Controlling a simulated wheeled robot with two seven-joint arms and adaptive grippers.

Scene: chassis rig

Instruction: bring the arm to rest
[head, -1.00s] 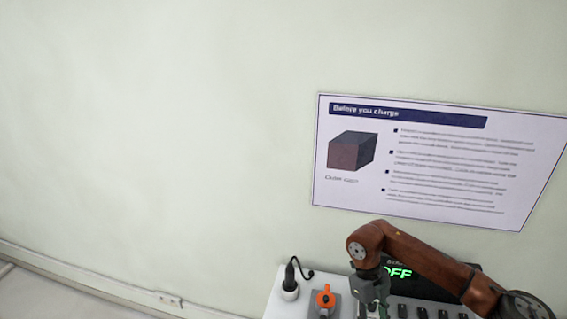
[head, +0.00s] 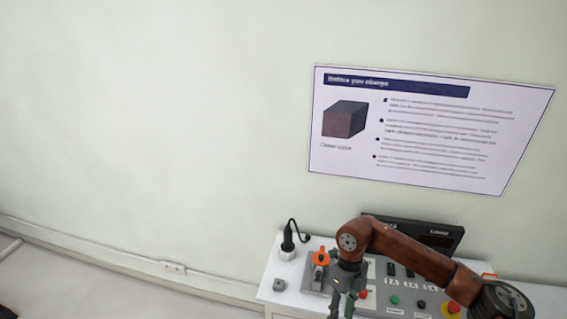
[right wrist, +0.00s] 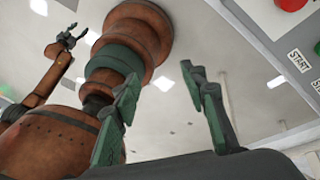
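My right arm comes in from the right in the head view, reaching over a white console (head: 285,268). Its right gripper (head: 343,302) hangs down above the console's front part, with its two fingers apart. In the right wrist view the green-and-grey fingers of this gripper (right wrist: 162,100) are spread with nothing between them. My left gripper is outside the head view. A brown arm with a small dark gripper (right wrist: 71,38) shows at the left of the right wrist view and looks like my left one, its prongs apart.
The console carries a black plug (head: 288,240), an orange rotary handle (head: 321,257), a red button (head: 450,308), a green button (head: 394,300) and a dark display (head: 430,233). A sign (head: 430,130) hangs on the wall behind.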

